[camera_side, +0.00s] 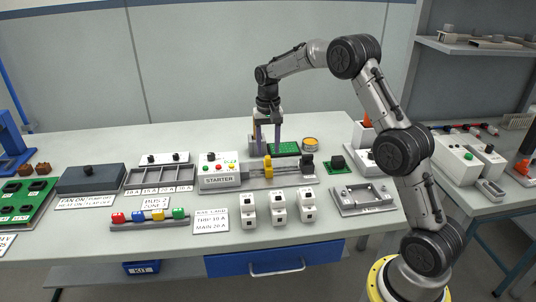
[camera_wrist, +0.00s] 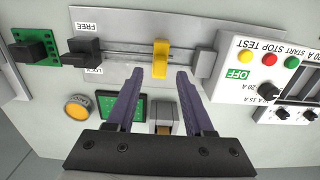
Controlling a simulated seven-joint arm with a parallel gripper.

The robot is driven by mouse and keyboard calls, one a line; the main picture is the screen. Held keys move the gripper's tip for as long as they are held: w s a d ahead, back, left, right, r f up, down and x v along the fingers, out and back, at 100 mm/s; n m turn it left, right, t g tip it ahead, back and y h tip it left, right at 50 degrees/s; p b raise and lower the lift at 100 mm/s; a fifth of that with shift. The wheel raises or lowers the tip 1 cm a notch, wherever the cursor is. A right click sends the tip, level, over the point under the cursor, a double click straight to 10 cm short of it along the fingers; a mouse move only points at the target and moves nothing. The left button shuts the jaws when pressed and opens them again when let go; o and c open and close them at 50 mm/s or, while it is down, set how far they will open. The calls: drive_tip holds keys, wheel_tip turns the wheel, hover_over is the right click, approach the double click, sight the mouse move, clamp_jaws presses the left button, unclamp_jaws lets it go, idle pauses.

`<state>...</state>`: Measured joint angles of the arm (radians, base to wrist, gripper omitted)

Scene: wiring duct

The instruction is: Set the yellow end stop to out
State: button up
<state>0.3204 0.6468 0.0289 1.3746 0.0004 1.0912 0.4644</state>
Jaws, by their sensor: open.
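The yellow end stop (camera_side: 268,168) sits upright on a metal rail (camera_side: 285,171) beside the white STARTER box (camera_side: 218,172). In the wrist view the yellow end stop (camera_wrist: 160,58) stands across the grey rail (camera_wrist: 125,51), at the top middle. My gripper (camera_side: 266,150) points down behind the rail in the side view. In the wrist view my gripper (camera_wrist: 160,74) is open and empty, its two purple fingers spread to either side below the end stop. I cannot tell how high the fingertips are.
A black block (camera_wrist: 84,50) stands at the rail's far end by a FREE label (camera_wrist: 87,27). A grey block (camera_wrist: 203,64) is at the other end. A green board (camera_side: 285,148) and a yellow-orange round part (camera_side: 310,144) lie behind the rail. White breakers (camera_side: 278,207) stand in front.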

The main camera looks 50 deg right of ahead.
sight(268, 157)
drive_tip(key=shift+f, duration=1.6)
clamp_jaws()
